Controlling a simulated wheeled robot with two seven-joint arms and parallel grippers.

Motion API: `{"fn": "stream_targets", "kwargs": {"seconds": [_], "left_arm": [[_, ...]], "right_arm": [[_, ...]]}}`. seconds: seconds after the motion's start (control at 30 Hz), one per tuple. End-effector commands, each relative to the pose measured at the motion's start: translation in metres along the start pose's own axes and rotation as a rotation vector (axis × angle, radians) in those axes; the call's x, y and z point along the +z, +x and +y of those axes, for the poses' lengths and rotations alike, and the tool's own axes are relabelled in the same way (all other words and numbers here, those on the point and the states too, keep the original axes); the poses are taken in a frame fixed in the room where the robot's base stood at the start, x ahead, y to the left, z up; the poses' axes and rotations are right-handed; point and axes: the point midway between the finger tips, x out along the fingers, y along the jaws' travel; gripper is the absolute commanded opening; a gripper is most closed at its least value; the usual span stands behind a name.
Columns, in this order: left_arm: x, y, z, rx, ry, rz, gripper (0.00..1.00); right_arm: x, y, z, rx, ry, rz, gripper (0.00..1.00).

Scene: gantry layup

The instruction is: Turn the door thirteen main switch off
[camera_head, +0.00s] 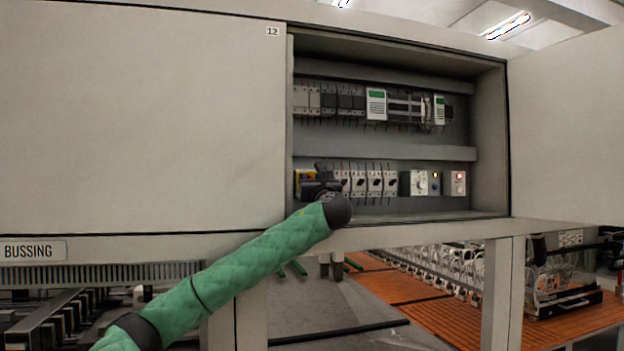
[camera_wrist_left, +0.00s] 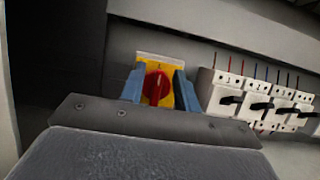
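The main switch is a red rotary knob on a yellow plate (camera_wrist_left: 157,85), on the cabinet's lower row at the left. In the left wrist view the knob looks roughly upright, with a small mark above it. In the head view only a yellow part of the main switch (camera_head: 303,176) shows behind my left gripper (camera_head: 318,180). In the left wrist view the blue-grey fingers of my left gripper (camera_wrist_left: 157,88) stand apart on either side of the knob. I cannot tell whether they touch it. My right gripper is not in view.
The open cabinet (camera_head: 490,140) has a door (camera_head: 570,130) swung out to the right. White breakers (camera_head: 367,182) with black levers sit right of the switch. A control box with lamps (camera_head: 455,183) is farther right. A closed panel marked 12 (camera_head: 140,120) is at left.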

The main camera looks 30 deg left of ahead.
Motion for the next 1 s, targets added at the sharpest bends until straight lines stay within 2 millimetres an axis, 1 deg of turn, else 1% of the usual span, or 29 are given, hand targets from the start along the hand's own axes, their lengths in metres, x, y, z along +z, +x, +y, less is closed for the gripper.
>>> {"fn": "stream_targets", "kwargs": {"seconds": [0.07,0.1,0.23,0.3,0.67,1.0], "left_arm": [[0.000,0.000,0.000,0.000,0.000,0.000,0.32],[0.000,0.000,0.000,0.000,0.000,0.000,0.30],[0.000,0.000,0.000,0.000,0.000,0.000,0.04],[0.000,0.000,0.000,0.000,0.000,0.001,0.00],[-0.005,-0.002,-0.001,0.001,-0.002,0.004,0.00],[-0.009,-0.003,-0.001,0.033,-0.080,0.006,0.00]], "right_arm": [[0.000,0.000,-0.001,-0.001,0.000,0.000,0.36],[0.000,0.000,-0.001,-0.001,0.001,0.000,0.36],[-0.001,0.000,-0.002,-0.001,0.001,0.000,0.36],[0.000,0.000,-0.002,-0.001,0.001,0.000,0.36],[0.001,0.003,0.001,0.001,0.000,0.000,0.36],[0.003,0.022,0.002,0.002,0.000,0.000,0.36]]}}
